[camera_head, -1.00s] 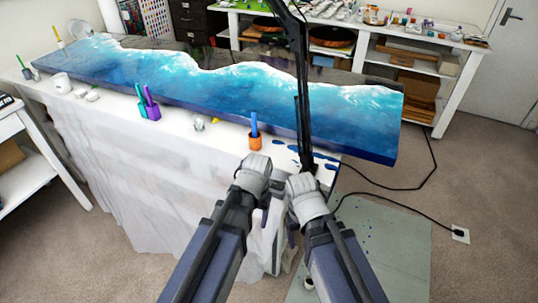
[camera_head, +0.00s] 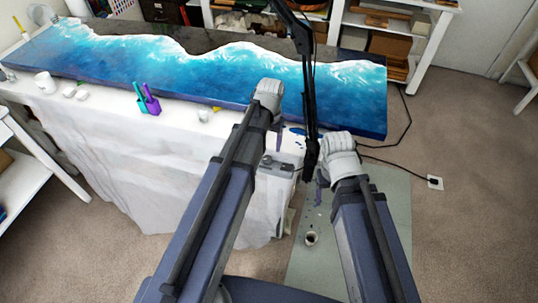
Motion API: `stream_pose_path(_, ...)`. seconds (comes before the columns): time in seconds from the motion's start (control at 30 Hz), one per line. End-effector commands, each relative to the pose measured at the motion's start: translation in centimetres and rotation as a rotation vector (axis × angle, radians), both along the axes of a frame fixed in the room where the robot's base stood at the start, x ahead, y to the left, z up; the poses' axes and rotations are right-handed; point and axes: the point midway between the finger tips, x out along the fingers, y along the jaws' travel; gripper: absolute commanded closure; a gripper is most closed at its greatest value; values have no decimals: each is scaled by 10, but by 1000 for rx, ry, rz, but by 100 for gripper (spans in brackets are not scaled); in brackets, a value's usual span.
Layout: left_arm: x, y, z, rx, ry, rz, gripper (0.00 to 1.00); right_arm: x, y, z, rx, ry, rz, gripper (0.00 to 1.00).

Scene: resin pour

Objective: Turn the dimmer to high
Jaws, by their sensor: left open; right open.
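I cannot pick out the dimmer with certainty. A small dark grey object (camera_head: 285,163) sits at the table's right front edge, just below my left gripper; I cannot tell whether it is the dimmer. My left gripper (camera_head: 279,140) is open and points down over the table's right end. My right gripper (camera_head: 319,191) is open, off the table's right end, beside the foot of the black lamp arm (camera_head: 308,110). Its fingertips are small and partly hidden by the wrist. I see nothing held in either gripper.
A long blue resin slab (camera_head: 210,75) lies on the white-draped table (camera_head: 130,150).

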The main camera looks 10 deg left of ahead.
Motion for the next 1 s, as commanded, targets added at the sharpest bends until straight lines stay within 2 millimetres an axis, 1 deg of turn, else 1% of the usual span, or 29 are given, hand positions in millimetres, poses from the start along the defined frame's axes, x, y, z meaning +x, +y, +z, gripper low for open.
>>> stream_pose_path(0.03,0,0,-6,0,0,0,28,0,0,-6,0,0,0,28)
stream_pose_path(0.27,0,1,-30,0,0,0,28,0,0,-30,0,0,0,28)
stream_pose_path(0.5,0,2,-61,0,0,0,28,0,0,-61,0,0,0,28)
stream_pose_path(0.6,0,2,-71,0,0,0,28,0,0,-71,0,0,0,28)
stream_pose_path(0.73,0,2,-75,0,0,0,28,0,0,-75,0,0,0,28)
stream_pose_path(1.0,0,2,-74,0,0,0,28,0,0,-74,0,0,0,28)
